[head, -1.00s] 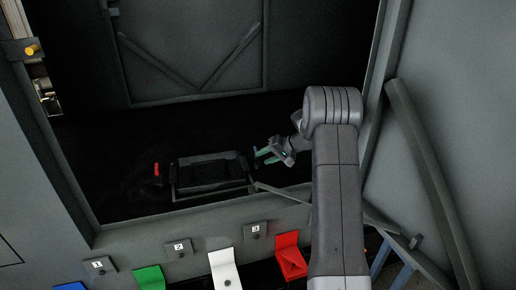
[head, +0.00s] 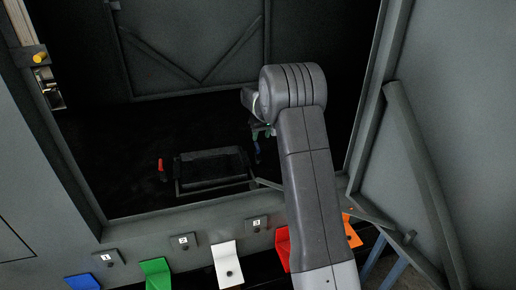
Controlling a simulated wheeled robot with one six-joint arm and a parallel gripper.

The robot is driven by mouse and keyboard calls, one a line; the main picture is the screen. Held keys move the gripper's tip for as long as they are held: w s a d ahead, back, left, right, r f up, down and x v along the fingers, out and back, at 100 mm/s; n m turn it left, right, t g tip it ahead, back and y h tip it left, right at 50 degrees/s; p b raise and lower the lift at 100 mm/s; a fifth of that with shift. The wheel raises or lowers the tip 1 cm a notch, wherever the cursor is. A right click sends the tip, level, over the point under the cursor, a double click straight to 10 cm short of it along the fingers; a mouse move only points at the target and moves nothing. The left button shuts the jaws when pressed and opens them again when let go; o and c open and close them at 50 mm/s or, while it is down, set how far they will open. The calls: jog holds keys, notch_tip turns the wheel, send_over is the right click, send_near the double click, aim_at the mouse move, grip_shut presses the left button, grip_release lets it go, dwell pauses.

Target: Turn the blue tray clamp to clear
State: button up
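The black tray (head: 181,188) lies on the dark floor of the enclosure, near its front edge. A red clamp (head: 162,168) stands at the tray's left side. The blue clamp (head: 257,152) is a small dark blue piece at the tray's right side, in deep shadow; its exact angle is hard to tell. My gripper (head: 268,131) is just above and to the right of the blue clamp, mostly hidden behind my arm. Only a bit of its green fingers shows, so I cannot tell its opening or whether it touches the clamp.
Plates numbered 1 (head: 108,258), 2 (head: 184,242) and 3 (head: 257,224) sit on the front ledge. Blue (head: 82,282), green (head: 156,273), white (head: 227,263), red (head: 283,247) and orange (head: 350,232) tabs line up below. A yellow knob (head: 40,58) is at upper left.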

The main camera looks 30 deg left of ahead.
aim_at(258, 147)
jog(key=x, duration=0.9)
jog(key=shift+w+a+f, duration=0.1)
jog(key=shift+a+f, duration=0.05)
jog(key=shift+f, duration=0.1)
jog(key=shift+c, duration=0.2)
